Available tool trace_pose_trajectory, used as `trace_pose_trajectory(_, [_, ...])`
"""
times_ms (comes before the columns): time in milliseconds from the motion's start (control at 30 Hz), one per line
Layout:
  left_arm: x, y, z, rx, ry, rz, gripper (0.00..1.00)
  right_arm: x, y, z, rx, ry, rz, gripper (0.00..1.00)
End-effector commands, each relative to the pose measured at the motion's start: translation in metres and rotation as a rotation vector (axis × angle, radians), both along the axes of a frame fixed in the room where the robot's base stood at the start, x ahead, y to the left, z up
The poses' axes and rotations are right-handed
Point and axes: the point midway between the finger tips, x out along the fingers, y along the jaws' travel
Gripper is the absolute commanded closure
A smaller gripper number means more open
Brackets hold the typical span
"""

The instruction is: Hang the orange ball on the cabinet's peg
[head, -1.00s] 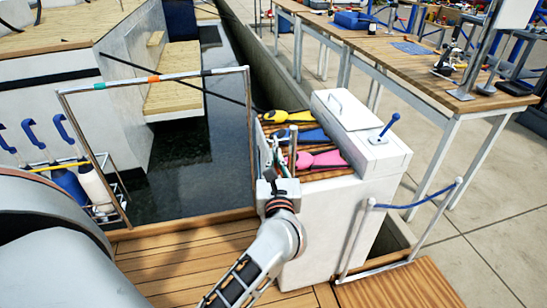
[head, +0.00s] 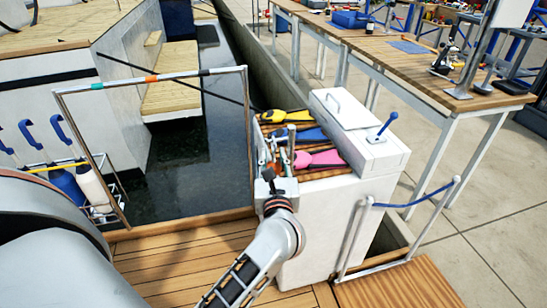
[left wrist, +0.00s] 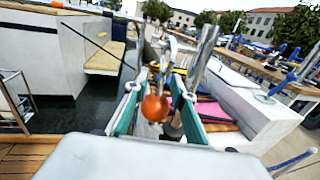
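The orange ball (left wrist: 155,107) shows in the left wrist view between the green-padded fingers of my left gripper (left wrist: 157,98). Gaps show on both sides of the ball, so the fingers look open. A silver metal fitting (left wrist: 171,52) rises just above the ball; whether they are joined I cannot tell. In the head view, my left gripper (head: 277,160) is at the near left edge of the white cabinet (head: 325,225), where the ball is too small to make out clearly. An upright metal post (head: 292,142) stands beside the gripper. A blue-knobbed peg (head: 386,126) stands on the cabinet's right top. My right gripper is out of view.
Yellow (head: 287,116), blue (head: 313,134) and pink (head: 320,158) tools lie on the cabinet's slatted top. A metal rail frame (head: 155,78) stands to the left. A blue-roped rail (head: 412,203) is at the cabinet's right. A long workbench (head: 400,55) stands beyond.

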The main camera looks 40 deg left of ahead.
Motion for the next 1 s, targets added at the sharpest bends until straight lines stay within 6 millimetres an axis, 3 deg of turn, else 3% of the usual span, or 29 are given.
trace_pose_trajectory(167, [-0.009, -0.008, 0.0, 0.0, 0.0, -0.001, 0.75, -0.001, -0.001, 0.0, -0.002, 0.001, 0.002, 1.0])
trace_pose_trajectory(700, [-0.085, -0.066, -0.001, 0.0, 0.002, -0.001, 0.75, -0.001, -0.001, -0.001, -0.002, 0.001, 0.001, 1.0])
trace_pose_trajectory(1000, [-0.095, -0.074, 0.0, -0.001, -0.001, 0.0, 0.75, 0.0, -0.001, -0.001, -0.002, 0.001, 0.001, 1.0])
